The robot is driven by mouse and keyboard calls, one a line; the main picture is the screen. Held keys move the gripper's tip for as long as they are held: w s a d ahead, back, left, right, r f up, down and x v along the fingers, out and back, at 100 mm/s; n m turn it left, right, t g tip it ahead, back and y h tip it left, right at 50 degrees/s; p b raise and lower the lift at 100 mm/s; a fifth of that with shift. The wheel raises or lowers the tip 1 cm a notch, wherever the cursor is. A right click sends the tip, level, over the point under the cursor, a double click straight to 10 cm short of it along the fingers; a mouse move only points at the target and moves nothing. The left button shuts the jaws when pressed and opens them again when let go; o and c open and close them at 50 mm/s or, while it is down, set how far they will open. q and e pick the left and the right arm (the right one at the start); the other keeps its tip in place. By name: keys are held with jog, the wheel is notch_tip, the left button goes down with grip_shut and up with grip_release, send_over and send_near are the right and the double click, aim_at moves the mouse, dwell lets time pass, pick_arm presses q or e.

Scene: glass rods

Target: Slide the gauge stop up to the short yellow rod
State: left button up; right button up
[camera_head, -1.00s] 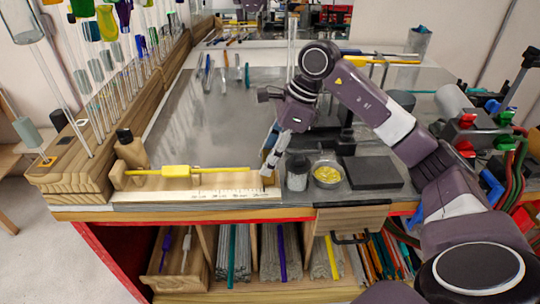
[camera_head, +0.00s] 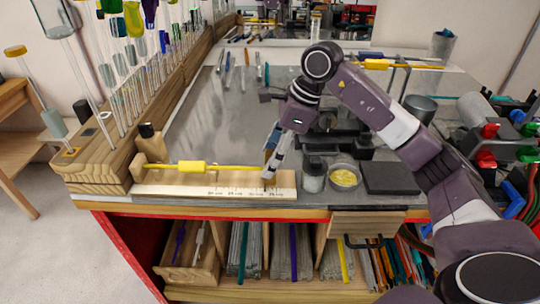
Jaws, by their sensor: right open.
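The short yellow rod (camera_head: 192,167), with a thicker yellow middle, lies along the back of the wooden gauge (camera_head: 165,189), which has a printed scale. A wooden block with a dark knob (camera_head: 147,131) stands at the gauge's left end. My right gripper (camera_head: 269,172) is open, pointing down over the right part of the gauge at the rod's right end. The gripper covers this spot, so I cannot make out the gauge stop clearly or tell whether it touches the rod. My left gripper is not in view.
A wooden rack (camera_head: 105,160) of upright glass rods lines the left.

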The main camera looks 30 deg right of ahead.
jog(key=v, duration=1.2)
jog(key=shift+a, duration=0.1)
